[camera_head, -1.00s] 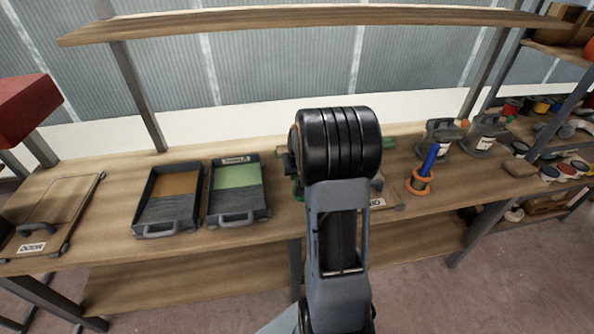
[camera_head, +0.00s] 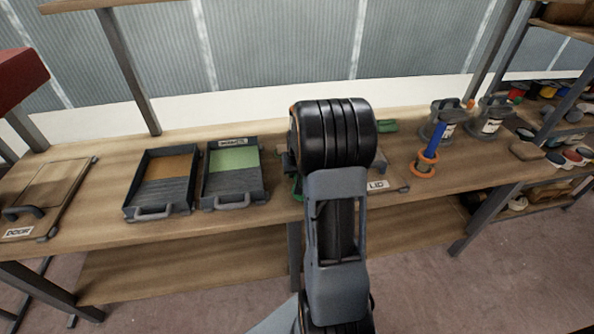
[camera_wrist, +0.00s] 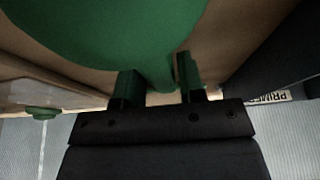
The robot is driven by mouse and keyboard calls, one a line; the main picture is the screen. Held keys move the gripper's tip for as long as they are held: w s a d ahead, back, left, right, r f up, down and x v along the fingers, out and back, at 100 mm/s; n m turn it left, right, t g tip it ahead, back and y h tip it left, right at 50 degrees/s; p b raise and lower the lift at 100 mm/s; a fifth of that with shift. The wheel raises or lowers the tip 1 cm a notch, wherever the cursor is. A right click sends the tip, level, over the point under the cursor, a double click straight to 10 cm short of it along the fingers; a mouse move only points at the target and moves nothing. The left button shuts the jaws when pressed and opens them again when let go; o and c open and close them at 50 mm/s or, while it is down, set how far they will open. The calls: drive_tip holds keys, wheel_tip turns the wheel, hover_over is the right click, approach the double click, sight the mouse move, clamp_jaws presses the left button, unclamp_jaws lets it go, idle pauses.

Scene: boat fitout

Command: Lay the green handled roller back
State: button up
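My gripper (camera_wrist: 159,86) shows in the wrist view with its two dark fingers on either side of the narrow part of a large green thing (camera_wrist: 110,28), which appears to be the green handled roller's handle. The fingers look shut on it. The roller's head is not visible. In the head view my own wrist hides most of the gripper. A bit of green (camera_head: 297,187) shows just left of my wrist. A dark tray with a green floor (camera_head: 234,160) stands on the bench to the left, beside a dark tray with a brown-orange floor (camera_head: 166,168).
A panel labelled LID (camera_head: 397,187) lies partly behind my wrist. A green piece (camera_head: 386,126) lies at the bench's back. A blue-handled item with an orange ring (camera_head: 426,164) and grey containers (camera_head: 490,118) stand right. A DOOR panel (camera_head: 52,193) lies far left.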

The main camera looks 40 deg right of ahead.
drive_tip(key=o, duration=0.4)
drive_tip(key=shift+c, duration=0.2)
drive_tip(key=v, duration=1.3)
drive_tip(key=shift+r+p, duration=0.3)
drive_tip(key=shift+r, duration=0.1)
